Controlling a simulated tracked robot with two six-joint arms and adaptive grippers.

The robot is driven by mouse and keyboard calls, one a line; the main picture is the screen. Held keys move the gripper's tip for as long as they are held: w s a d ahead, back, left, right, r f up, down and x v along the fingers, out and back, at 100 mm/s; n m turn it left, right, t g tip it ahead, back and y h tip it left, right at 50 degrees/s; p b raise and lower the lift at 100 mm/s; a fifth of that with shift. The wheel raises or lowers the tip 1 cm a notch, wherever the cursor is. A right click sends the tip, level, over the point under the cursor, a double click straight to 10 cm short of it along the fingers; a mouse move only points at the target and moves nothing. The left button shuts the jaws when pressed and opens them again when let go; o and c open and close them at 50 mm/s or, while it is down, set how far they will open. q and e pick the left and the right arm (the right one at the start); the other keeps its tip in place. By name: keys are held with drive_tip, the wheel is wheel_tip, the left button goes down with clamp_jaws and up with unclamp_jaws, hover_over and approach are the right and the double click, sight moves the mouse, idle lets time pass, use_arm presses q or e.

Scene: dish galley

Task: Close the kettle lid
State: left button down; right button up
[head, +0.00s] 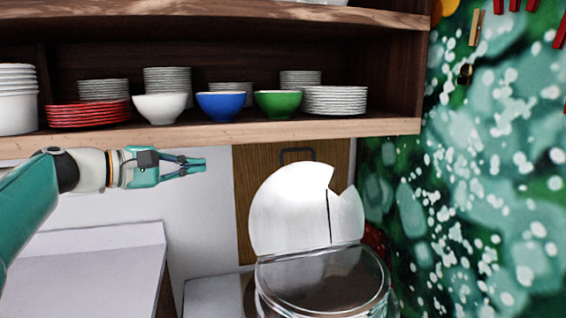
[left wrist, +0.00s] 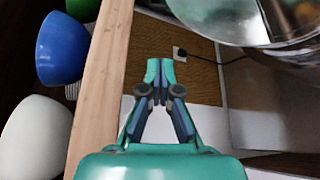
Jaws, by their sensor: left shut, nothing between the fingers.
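The kettle (head: 318,285) is a wide, shiny, glassy or metal vessel at the bottom middle of the head view, cut off by the lower edge. Its round silvery lid (head: 285,205) stands raised, tilted up at the back of the rim, with a notch in its upper right. Part of the kettle also shows at the top right of the left wrist view (left wrist: 225,20). My left gripper (head: 203,165) is shut and empty, to the left of the raised lid and above it, just below the shelf edge; its fingertips show in the left wrist view (left wrist: 160,65). My right gripper is not in view.
A wooden shelf (head: 240,134) runs above, carrying a white bowl (head: 160,107), a blue bowl (head: 221,104), a green bowl (head: 278,102), red plates (head: 88,113) and plate stacks. A white counter (head: 90,270) lies at lower left. A patterned green wall (head: 480,200) stands right.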

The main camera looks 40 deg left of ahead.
use_arm(q)
drive_tip(key=p+x, duration=0.4)
drive_tip(key=x, duration=1.6)
drive_tip(key=shift+d+p, duration=0.3)
drive_tip(key=shift+p, duration=0.1)
drive_tip(key=shift+s+d, duration=0.1)
drive_tip(key=shift+s, duration=0.1)
